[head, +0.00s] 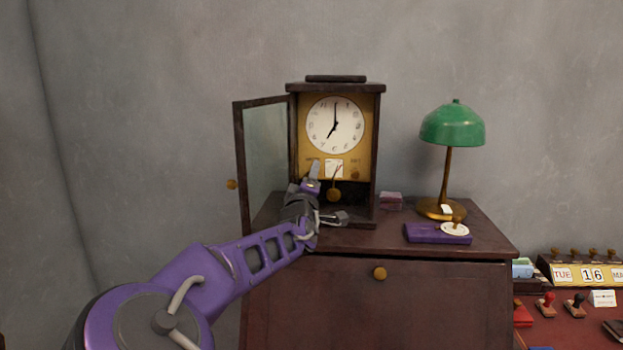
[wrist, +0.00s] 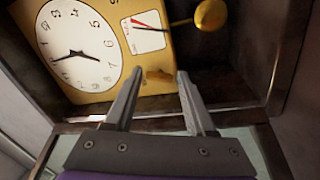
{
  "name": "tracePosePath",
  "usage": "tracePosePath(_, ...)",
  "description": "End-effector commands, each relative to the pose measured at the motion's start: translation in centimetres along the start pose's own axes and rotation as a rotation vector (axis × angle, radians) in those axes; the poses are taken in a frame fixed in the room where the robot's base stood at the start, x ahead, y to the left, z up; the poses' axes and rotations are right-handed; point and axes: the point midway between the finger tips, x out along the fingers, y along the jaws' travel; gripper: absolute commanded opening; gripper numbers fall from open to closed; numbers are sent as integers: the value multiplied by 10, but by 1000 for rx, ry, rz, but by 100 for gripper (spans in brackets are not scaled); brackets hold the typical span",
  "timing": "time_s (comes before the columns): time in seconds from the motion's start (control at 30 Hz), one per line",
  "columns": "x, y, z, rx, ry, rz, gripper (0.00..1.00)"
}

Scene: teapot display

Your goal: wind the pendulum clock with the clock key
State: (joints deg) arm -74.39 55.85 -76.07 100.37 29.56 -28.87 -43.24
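The pendulum clock (head: 371,130) stands upright on the cabinet, its glass door (head: 267,150) swung open to the left. Its white dial (head: 335,125) and brass pendulum bob (head: 334,194) show. My gripper (head: 314,168) is in front of the lower left of the brass plate. In the wrist view, my gripper (wrist: 161,74) is open, fingers pointing at the plate (wrist: 110,10). A small brass piece (wrist: 158,76) projects from the plate's edge between the fingertips, without clear contact. I cannot tell whether it is the clock key or a winding post. A second brass piece (head: 355,173) sits lower right on the plate.
A green lamp (head: 452,126) stands right of the clock. A purple block (head: 425,234) with a white disc (head: 455,229) lies at the cabinet's front right. The open door stands close left of my gripper.

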Motion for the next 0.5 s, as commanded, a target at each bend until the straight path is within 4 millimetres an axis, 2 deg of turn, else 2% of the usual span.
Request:
tracePosePath(0.17,-6,0,-1,0,1,0,55)
tracePosePath(0.27,-18,0,-1,0,1,-1,55)
tracePosePath(0.5,-68,0,-2,0,3,-2,55)
